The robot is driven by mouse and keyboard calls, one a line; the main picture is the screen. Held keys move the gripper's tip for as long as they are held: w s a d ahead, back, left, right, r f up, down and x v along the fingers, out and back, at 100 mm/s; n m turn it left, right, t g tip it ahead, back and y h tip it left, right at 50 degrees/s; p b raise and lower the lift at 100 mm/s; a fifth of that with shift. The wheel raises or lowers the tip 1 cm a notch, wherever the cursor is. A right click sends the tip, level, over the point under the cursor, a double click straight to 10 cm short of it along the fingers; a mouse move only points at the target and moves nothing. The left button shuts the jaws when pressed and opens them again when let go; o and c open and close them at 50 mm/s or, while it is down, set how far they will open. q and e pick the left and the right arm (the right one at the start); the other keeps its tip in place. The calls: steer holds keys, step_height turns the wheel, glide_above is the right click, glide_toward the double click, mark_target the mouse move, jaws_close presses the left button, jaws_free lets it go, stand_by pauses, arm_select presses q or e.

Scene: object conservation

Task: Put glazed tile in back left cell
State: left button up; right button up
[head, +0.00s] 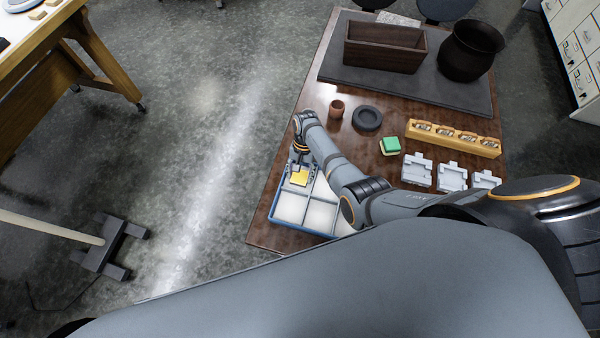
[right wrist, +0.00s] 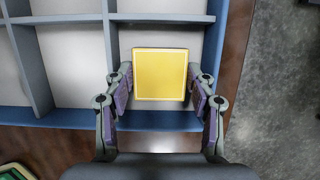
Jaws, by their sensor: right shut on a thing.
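The glazed tile, a square yellow plate with a pale border, shows in the right wrist view (right wrist: 160,75) and small in the head view (head: 299,178). My right gripper (right wrist: 160,98) is shut on it, one finger at each side. The blue-rimmed tray (head: 275,206) with pale cells stands at the table's near left, and its wall also shows in the right wrist view (right wrist: 70,115). The tile lies within the outline of the back left cell. I cannot tell whether it touches the cell floor. My left gripper is not in view.
A brown cup (head: 337,109), a dark ring-shaped dish (head: 367,118), a green block (head: 390,145), a yellow holder (head: 450,139) and white fixtures (head: 452,176) stand right of the tray. A wooden box (head: 385,48) and a dark pot (head: 470,50) stand on a grey mat behind.

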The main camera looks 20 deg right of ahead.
stand_by(0.3)
steer(key=o, duration=1.3)
step_height(320, 180, up, 5)
steer(key=p, duration=0.5)
steer(key=shift+r+p, duration=0.15)
steer(key=shift+p, duration=0.25)
steer(key=shift+r+p, duration=1)
steer(key=shift+r, duration=0.3)
